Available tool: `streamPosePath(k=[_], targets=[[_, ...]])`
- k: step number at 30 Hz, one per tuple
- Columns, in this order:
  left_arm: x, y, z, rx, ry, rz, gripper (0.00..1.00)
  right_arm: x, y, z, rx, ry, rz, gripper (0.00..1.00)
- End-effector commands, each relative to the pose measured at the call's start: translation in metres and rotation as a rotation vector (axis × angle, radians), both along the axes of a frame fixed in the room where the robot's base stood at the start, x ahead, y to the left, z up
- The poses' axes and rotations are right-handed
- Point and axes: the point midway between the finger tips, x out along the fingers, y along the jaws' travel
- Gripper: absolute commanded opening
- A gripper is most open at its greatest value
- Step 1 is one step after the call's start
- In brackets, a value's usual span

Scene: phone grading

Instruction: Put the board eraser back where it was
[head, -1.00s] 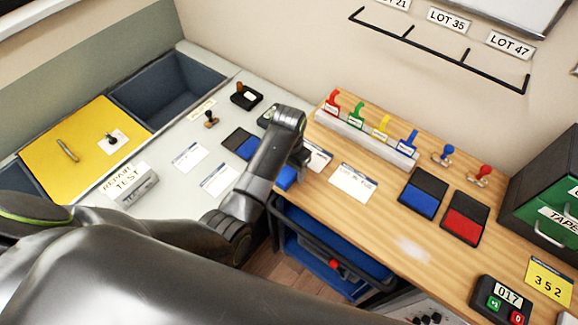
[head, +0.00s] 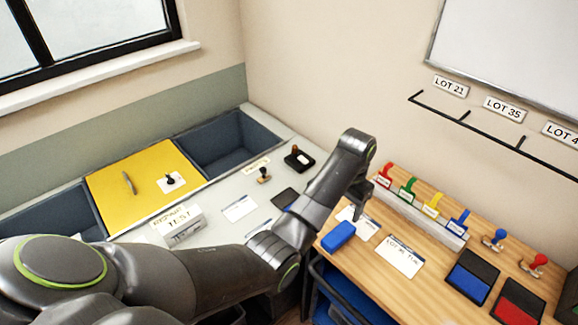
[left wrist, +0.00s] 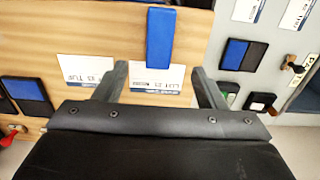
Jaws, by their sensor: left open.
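The board eraser, a blue block (head: 338,236), lies on the wooden table near its left front edge, beside a white lot card. It also shows in the left wrist view (left wrist: 160,38), top centre, with its lower end over the gap between the fingers. My left gripper (head: 359,204) is open and empty, held above the table just behind the eraser in the head view. In the left wrist view its two fingers (left wrist: 158,75) are spread wide with a lot card (left wrist: 150,80) below them. The whiteboard (head: 510,45) hangs at the upper right. My right gripper is out of view.
Red, green, yellow and blue stamps stand in a rack (head: 425,219) behind the cards. A blue ink pad (head: 470,277) and a red one (head: 518,303) lie to the right. A black wall rail (head: 490,132) runs below the lot labels. The grey counter (head: 215,222) adjoins at left.

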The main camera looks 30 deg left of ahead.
Motion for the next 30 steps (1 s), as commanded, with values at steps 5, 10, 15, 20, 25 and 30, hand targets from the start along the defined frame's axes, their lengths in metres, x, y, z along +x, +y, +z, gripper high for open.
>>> streamPosePath(k=[5,10,15,20,25,30], targets=[[0.000,0.001,-0.001,-0.001,-0.002,0.001,0.65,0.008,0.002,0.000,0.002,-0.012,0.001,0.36],[0.006,0.011,-0.011,-0.032,-0.127,0.036,0.65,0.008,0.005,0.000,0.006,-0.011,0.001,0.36],[0.015,0.037,-0.013,-0.096,-0.441,0.113,0.65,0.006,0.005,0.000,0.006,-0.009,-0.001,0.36],[0.014,0.059,0.000,-0.131,-0.680,0.164,0.65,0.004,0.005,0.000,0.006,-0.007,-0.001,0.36],[0.005,0.079,0.001,-0.147,-0.838,0.203,0.65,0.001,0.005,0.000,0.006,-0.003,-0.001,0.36],[-0.013,0.098,-0.041,-0.137,-0.875,0.236,0.65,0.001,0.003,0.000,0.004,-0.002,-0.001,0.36]])
